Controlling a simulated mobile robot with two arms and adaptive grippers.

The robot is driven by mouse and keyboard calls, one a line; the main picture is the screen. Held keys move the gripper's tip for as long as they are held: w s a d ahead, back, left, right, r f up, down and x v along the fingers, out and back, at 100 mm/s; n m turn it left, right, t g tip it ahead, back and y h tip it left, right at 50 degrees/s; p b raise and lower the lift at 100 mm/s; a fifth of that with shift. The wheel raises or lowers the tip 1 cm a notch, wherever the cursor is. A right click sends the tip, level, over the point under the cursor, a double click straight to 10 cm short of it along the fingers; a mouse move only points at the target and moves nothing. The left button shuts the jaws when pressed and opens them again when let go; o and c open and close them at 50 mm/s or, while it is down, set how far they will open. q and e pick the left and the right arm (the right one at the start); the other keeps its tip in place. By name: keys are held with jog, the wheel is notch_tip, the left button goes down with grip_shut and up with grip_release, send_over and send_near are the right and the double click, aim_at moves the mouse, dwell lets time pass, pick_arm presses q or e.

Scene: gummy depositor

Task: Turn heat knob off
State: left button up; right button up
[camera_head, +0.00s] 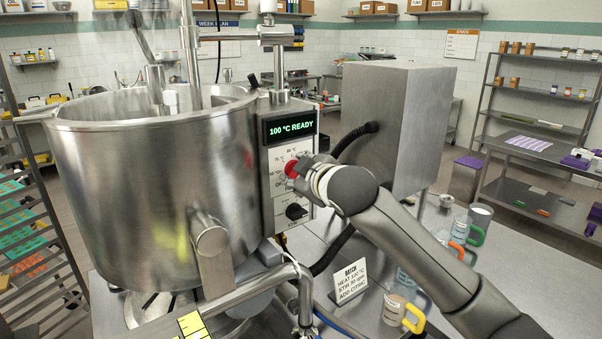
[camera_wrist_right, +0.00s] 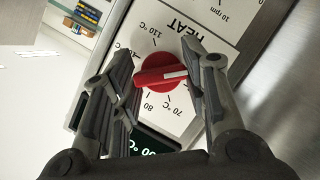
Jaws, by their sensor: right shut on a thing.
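The red heat knob (camera_head: 291,169) sits on the white panel of the control box, left of my right gripper (camera_head: 308,176). In the right wrist view the heat knob (camera_wrist_right: 152,70) is between my two fingers (camera_wrist_right: 160,78), and the gripper is shut on it. Its white pointer line points right in that view, near the finger and above the 70 °C mark. The dial shows 110 °C, 80 and 70 °C marks; other marks are hidden by the fingers. My left gripper is not in view.
A large steel kettle (camera_head: 150,190) stands left of the control box. A black knob (camera_head: 296,211) is below the heat knob. A batch card (camera_head: 349,281) and several cups, one with a yellow handle (camera_head: 414,318), stand on the steel table. A steel cabinet (camera_head: 400,125) stands behind.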

jog(key=shift+n, duration=0.4)
jog(key=o, duration=1)
jog(key=shift+t, duration=0.3)
jog(key=shift+o, duration=0.2)
jog(key=v, duration=1.2)
jog(key=shift+a, duration=0.1)
